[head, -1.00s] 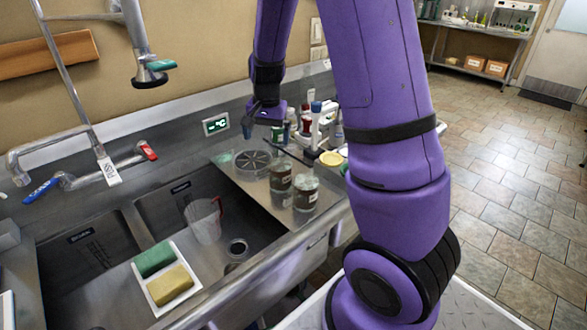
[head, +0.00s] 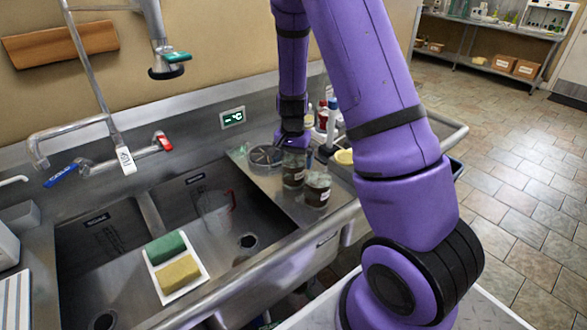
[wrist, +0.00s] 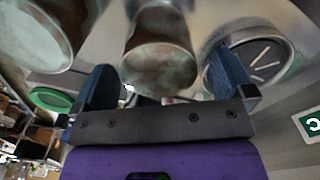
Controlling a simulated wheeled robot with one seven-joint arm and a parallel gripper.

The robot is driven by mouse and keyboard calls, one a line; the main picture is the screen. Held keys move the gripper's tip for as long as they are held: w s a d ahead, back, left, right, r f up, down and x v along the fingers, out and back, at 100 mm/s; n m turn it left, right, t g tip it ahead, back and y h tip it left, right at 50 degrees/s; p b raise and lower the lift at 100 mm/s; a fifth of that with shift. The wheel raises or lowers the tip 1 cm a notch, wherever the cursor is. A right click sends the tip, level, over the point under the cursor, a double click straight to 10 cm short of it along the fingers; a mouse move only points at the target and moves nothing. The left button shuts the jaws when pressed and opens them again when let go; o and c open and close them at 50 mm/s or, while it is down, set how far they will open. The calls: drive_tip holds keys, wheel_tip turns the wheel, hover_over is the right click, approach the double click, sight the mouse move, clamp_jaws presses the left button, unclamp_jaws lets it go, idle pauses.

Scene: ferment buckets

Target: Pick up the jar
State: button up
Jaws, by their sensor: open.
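Two lidded jars with murky contents and dark labels stand on the steel drainboard right of the sink. The farther jar (head: 293,170) is beside a round drain-like disc (head: 264,158); the nearer jar (head: 317,190) is to its right. My gripper (head: 291,145) is low, just behind the farther jar. Its fingertips are hidden in the head view. In the wrist view my gripper (wrist: 158,72) is open, with one blue finger on each side of a jar (wrist: 160,45) straight ahead. The other jar (wrist: 32,35) is outside the left finger. I cannot tell whether the fingers touch glass.
The disc also shows by the right finger in the wrist view (wrist: 262,58). Bottles (head: 328,115) and a yellow item (head: 344,156) stand close right of my gripper. A temperature display (head: 232,117) is behind.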

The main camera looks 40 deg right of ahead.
drive_tip(key=shift+s+f, duration=0.1)
drive_tip(key=shift+f, duration=1.4)
drive_tip(key=c, duration=1)
drive_tip(key=shift+r, duration=0.1)
